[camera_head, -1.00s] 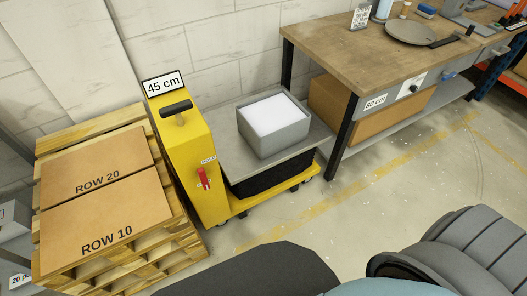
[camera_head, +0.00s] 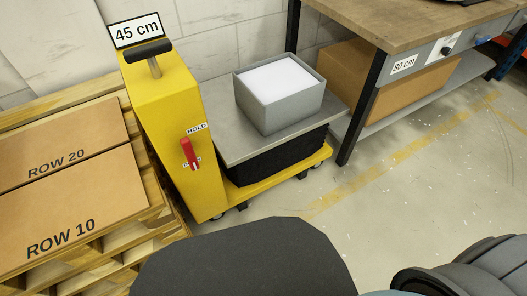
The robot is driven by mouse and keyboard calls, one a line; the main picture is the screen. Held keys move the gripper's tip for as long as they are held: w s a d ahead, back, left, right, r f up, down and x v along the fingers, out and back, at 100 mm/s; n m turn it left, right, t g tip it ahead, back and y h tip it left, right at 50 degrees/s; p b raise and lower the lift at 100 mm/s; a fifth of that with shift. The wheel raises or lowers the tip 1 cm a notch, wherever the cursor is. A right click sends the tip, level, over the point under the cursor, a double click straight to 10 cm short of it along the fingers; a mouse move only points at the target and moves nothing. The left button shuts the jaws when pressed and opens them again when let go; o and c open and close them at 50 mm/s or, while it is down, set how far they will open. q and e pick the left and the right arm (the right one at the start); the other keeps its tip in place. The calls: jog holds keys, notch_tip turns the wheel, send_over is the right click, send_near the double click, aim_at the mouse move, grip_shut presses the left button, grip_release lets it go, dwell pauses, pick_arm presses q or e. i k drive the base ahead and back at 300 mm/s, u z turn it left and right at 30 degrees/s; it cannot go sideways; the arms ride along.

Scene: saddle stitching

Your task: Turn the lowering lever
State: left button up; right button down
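The red lowering lever (camera_head: 189,153) sits on the side of the yellow lift column (camera_head: 183,110). It stands nearly upright, its upper end close to the "HOLD" label (camera_head: 197,129). A second label (camera_head: 192,163) at its lower end is partly covered by the lever. The lift's grey platform (camera_head: 224,128) carries a grey bin (camera_head: 266,110) with white contents, above a black bellows (camera_head: 270,158). Neither of my grippers shows in the head view; nothing is seen touching the lever.
A wooden pallet (camera_head: 92,254) with cardboard boxes marked ROW 20 (camera_head: 60,150) and ROW 10 (camera_head: 75,215) stands left of the lift. A workbench (camera_head: 400,25) with a cardboard box (camera_head: 350,65) below stands right. Open floor (camera_head: 390,200) lies in front.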

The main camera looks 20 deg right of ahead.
aim_at(186, 146)
jog(key=u, duration=1.85)
jog(key=k, duration=1.2)
jog(key=z, duration=2)
jog(key=i, duration=0.5)
